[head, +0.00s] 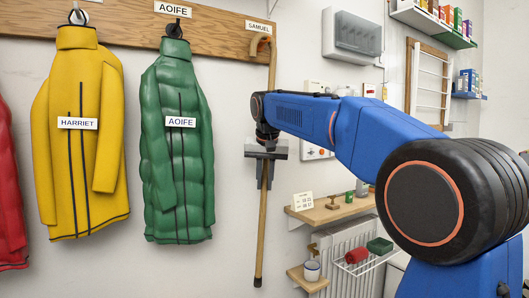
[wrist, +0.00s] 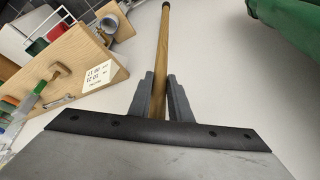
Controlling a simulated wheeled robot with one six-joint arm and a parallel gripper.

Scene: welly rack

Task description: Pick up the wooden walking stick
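The wooden walking stick (head: 262,220) is upright against the white wall, its crook at the top by the SAMUEL label and its dark tip at the bottom. I cannot tell whether the crook rests on a hook. My gripper (head: 265,178) is at the stick's shaft, below the crook, with one finger on each side. In the wrist view the stick (wrist: 162,45) runs between the two grey fingers of my gripper (wrist: 161,80), which are close together and appear to touch it. Part of the shaft is hidden behind my gripper.
A green coat (head: 178,140) and a yellow coat (head: 80,150) hang from the wooden board (head: 220,32) to the left. A wooden shelf (head: 330,211), a radiator (head: 350,240) and a lower shelf with a mug (head: 311,270) are close on the right.

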